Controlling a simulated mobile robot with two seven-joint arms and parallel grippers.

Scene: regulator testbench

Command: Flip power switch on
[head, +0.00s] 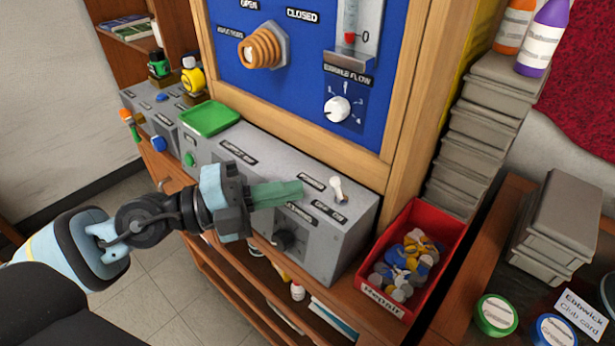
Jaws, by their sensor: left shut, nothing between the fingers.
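The power switch (338,190) is a small white toggle on the top right of the grey control box (345,235). It stands up from the box top, close to a small black label. My left gripper (298,190) reaches in from the left above the box. Its green fingers are shut and hold nothing. In the picture the fingertips are a little left of the switch; I cannot tell the exact gap in depth. The right gripper is not in view.
A blue panel (300,80) with an orange knob (262,48) and a white dial (337,108) rises behind the box. A green tray (209,118) sits on the box at left. A red bin (445,228) of colourful pieces stands right of the box.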

